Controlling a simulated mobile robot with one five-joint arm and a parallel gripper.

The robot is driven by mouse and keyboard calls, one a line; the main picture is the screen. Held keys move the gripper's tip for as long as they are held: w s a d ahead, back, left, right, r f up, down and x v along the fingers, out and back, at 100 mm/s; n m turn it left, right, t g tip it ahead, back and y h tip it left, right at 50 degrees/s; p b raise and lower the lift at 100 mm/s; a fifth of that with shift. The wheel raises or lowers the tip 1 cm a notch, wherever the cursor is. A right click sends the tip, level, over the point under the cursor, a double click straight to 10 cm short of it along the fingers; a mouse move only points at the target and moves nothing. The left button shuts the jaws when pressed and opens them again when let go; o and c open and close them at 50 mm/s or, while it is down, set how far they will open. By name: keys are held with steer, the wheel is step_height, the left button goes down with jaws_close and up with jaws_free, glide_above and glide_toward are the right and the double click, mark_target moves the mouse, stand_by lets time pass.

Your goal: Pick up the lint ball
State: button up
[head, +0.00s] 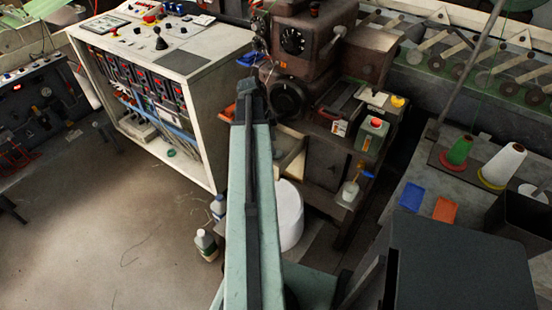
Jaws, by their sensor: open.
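I cannot make out a lint ball anywhere in the head view. My own pale green arm runs up the middle of the picture to a dark joint. My gripper's fingers cannot be made out; they do not show beyond that joint. The arm hides part of the floor and the lower front of the brown machine (325,178).
A white control cabinet (205,105) stands left of my arm. Bottles (206,245) and a white drum (289,215) stand on the floor close by the arm. A bench (408,168) with thread cones (502,165) is at right. The left floor is largely clear.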

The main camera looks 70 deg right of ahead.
steer(key=b+x, duration=0.4)
steer(key=x, duration=0.1)
steer(key=shift+f+b, duration=0.2)
steer(key=shift+b, duration=0.15)
steer(key=shift+r, duration=0.2)
jaws_close()
